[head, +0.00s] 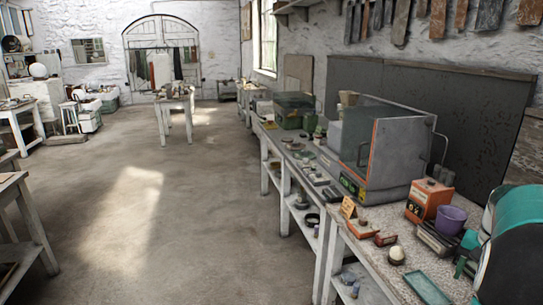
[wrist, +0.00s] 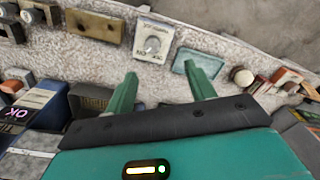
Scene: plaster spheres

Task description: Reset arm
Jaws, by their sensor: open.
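In the wrist view my gripper (wrist: 160,71) points at a speckled bench top (wrist: 150,74). Its two green fingers stand wide apart, with nothing between them. In the head view my teal arm (head: 512,245) fills the lower right edge, over the near end of the workbench (head: 378,262). The fingertips cannot be made out clearly there.
Near my arm on the bench are a purple pot (head: 451,219), an orange device (head: 428,200), a pale ball on a dark base (head: 397,254) and a green tray (head: 428,288). A large grey cabinet (head: 392,150) stands behind. The concrete floor (head: 150,210) left of the bench is open.

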